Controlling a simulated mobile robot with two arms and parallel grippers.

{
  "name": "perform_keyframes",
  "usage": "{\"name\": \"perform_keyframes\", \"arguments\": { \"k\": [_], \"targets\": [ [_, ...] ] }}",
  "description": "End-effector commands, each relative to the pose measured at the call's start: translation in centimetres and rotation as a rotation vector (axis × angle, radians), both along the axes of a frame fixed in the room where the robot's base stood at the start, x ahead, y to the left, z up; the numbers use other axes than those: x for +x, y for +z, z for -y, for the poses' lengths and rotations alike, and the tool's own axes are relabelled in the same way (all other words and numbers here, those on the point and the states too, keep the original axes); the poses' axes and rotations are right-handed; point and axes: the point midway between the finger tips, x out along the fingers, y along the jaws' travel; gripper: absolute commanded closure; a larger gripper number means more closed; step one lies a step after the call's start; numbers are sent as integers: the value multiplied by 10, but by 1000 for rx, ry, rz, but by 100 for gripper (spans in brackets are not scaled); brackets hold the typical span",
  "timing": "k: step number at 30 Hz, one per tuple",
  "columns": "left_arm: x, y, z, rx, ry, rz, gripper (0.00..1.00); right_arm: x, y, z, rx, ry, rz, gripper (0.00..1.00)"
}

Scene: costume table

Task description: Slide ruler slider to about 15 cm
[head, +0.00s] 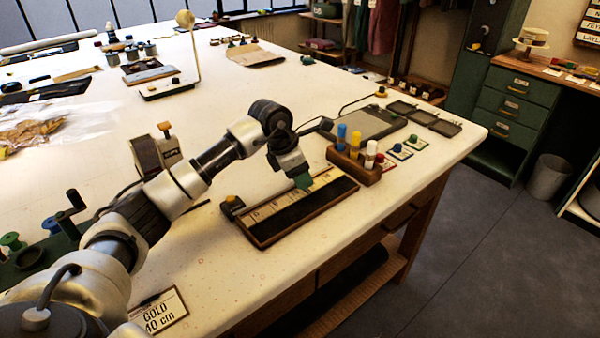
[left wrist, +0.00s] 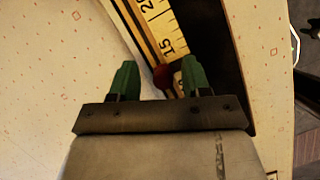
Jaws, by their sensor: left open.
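The ruler board (head: 290,218) lies along the table's front edge, a pale numbered strip beside a black panel in a wooden frame. The ruler strip also shows in the left wrist view (left wrist: 160,22), with the mark 15 just beyond the fingers. My left gripper (head: 304,183) is over the board's far-right part. Its green fingers (left wrist: 160,78) are apart. Between them in the left wrist view are a small red piece (left wrist: 161,76) and a pale piece, close to the 15 mark; they may belong to the slider, which is partly hidden. My right gripper is out of view.
A wooden block with coloured cylinders (head: 354,165) stands just right of the board. A dark block with a yellow knob (head: 232,201) is at the board's left end.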

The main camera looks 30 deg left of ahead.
Motion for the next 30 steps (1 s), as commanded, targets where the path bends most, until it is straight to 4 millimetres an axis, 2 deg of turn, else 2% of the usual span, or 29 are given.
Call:
{"name": "perform_keyframes", "arguments": {
  "k": [5,18,24,30],
  "targets": [
    [-2,10,-3,0,-1,4,52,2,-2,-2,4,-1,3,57],
    [-24,85,-25,1,1,2,52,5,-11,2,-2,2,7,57],
    [-28,98,-29,1,0,-1,52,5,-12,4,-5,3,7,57],
    [-29,100,-29,0,0,-1,52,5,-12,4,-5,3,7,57]
  ]
}}
